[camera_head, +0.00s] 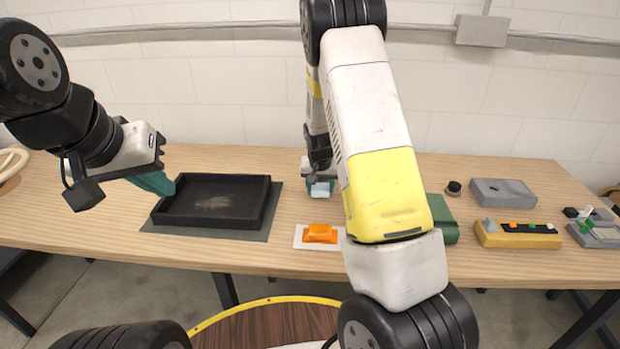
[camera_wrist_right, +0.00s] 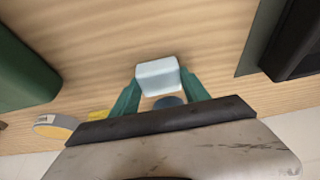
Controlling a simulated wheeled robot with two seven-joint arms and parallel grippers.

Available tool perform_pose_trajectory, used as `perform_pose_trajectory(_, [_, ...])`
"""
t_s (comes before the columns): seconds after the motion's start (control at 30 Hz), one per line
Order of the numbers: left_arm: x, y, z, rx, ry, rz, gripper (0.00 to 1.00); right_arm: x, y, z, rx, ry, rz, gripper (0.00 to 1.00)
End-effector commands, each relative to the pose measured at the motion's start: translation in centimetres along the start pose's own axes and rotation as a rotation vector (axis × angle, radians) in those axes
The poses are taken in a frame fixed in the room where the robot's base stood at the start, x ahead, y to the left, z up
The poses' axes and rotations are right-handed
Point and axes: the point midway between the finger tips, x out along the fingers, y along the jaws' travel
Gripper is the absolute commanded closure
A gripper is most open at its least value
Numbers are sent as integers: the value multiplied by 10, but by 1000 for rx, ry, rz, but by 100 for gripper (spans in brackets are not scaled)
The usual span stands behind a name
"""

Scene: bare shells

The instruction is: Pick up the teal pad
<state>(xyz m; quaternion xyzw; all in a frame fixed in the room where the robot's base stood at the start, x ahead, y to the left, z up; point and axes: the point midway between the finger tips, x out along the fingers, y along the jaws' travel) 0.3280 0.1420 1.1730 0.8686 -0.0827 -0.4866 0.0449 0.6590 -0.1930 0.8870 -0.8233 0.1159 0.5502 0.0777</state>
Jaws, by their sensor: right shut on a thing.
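A small pale blue block, which I take to be the teal pad (camera_wrist_right: 158,74), sits between the two teal fingertips of my right gripper (camera_wrist_right: 160,86) in the right wrist view. The fingers are shut on it. In the head view the pad (camera_head: 320,189) shows under my right gripper (camera_head: 320,181), partly covered by it. I cannot tell whether it touches the table. My left gripper (camera_head: 160,184) is at the left, by the black tray's left edge; its teal fingers are seen side-on, so their opening is unclear.
A black tray (camera_head: 178,219) on a dark mat stands left of centre. An orange block (camera_head: 320,233) lies on a white plate in front of the pad. A green box (camera_head: 445,232), yellow panel (camera_head: 497,240) and grey box (camera_head: 503,191) stand to the right. Bare wooden table lies between.

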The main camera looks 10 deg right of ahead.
Motion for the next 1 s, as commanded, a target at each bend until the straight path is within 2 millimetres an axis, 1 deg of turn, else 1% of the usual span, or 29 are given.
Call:
perform_pose_trajectory(0.13, [0, 0, 0, 0, 0, 0, 100, -4, 0, -2, 0, 1, 0, 85])
perform_pose_trajectory(0.27, [0, 0, 0, 0, 0, 0, 100, -14, 0, -7, 0, 3, -1, 85])
perform_pose_trajectory(0.43, [0, 0, 0, 0, 0, 0, 100, -36, -1, -16, 0, 4, -2, 85])
perform_pose_trajectory(0.5, [0, 0, 0, 0, 0, 0, 100, -41, -1, 2, -4, -2, 0, 85])
perform_pose_trajectory(0.57, [0, 0, 0, 0, 0, 0, 100, -48, -2, 13, -4, -1, -2, 85])
perform_pose_trajectory(0.83, [0, 0, 0, 0, 0, 0, 100, -83, -2, 82, -6, -1, -2, 85])
perform_pose_trajectory(1.0, [0, 0, 0, 0, 0, 0, 100, -97, -1, 109, -3, -1, -1, 85])
